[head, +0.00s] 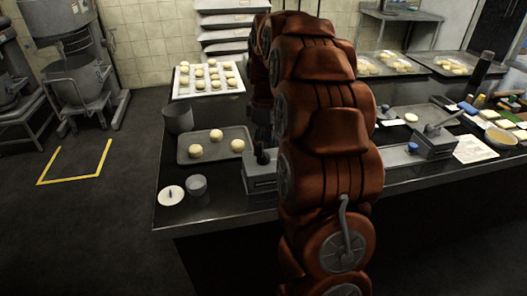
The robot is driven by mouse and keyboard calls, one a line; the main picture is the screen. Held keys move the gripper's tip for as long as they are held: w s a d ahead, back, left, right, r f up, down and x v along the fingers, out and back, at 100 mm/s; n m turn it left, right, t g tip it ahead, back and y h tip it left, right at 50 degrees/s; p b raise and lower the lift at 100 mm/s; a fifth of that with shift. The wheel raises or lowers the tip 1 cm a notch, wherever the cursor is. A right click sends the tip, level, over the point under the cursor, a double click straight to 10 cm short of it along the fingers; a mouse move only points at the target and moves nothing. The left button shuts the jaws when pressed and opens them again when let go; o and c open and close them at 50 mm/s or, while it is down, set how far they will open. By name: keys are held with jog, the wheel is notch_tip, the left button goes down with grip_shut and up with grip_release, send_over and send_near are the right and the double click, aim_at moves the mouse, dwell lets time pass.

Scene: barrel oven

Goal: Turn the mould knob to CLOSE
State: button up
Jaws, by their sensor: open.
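My red-brown arm rises through the middle of the head view and bends down behind itself. My gripper (262,132) shows as a dark shape left of the arm, partly hidden by it, and is open. Just below it a grey box-like device (261,183) stands on the dark counter, with a small black knob or handle (262,157) on top. My gripper is above or behind this knob; I cannot tell whether they touch. A second grey device (435,146) with a lever stands right of the arm. No CLOSE label can be read, and I cannot tell which control is the mould knob.
The dark counter (225,213) carries a tray with three dough balls (199,159), a grey tub (178,118), a small cup (197,185) and a white disc (171,195). A white tray (180,92) of dough is behind. Floor at left is clear around a yellow marking (75,179).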

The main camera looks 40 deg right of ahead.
jog(key=shift+s+a+f, duration=0.1)
jog(key=shift+s+f, duration=0.05)
jog(key=shift+f, duration=1.6)
jog(key=c, duration=1.1)
